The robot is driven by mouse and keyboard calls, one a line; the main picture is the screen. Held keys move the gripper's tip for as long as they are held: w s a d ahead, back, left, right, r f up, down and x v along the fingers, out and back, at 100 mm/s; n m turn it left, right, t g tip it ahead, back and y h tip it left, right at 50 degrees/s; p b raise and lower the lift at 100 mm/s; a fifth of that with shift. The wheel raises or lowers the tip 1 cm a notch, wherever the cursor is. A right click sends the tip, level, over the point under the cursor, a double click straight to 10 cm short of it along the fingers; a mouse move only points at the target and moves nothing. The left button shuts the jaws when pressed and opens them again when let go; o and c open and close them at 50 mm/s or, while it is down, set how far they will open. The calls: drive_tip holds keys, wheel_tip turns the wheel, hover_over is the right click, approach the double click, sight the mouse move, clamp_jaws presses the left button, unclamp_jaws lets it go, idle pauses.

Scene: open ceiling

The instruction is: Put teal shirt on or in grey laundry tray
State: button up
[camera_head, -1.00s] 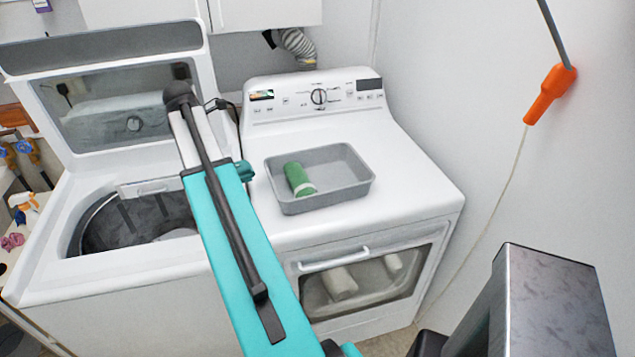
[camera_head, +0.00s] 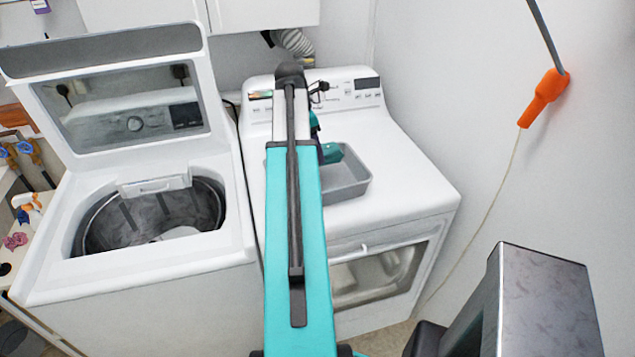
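The grey laundry tray (camera_head: 350,186) sits on top of the right-hand machine. My raised arm covers its left part, so only its right side and part of its inside show. A dark teal piece (camera_head: 331,153) sticks out from behind my arm, over the back of the tray. I cannot tell whether it is the teal shirt or part of my wrist, or whether it touches the tray. My gripper is hidden behind my arm, so its fingers and anything in them do not show.
The right-hand dryer (camera_head: 405,185) has free top surface right of the tray. To the left, a washer (camera_head: 150,270) stands with its lid (camera_head: 125,90) up and its drum open. An orange handle (camera_head: 545,97) hangs by the right wall.

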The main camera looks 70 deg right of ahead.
sight(336, 163)
drive_tip(key=s, duration=0.2)
drive_tip(key=s+d, duration=0.1)
drive_tip(key=s, duration=0.1)
drive_tip(key=s+d, duration=0.1)
drive_tip(key=s, duration=0.1)
drive_tip(key=shift+s+d+r, duration=0.15)
drive_tip(key=shift+r, duration=0.15)
drive_tip(key=shift+f+p, duration=0.1)
drive_tip(key=shift+p, duration=0.2)
drive_tip(key=shift+f+p, duration=1)
drive_tip(key=shift+f, duration=1.85)
drive_tip(key=shift+f+p, duration=0.85)
drive_tip(key=shift+f, duration=1.2)
drive_tip(key=shift+f, duration=0.15)
drive_tip(key=o, duration=1.2)
drive_tip(key=shift+r, duration=0.2)
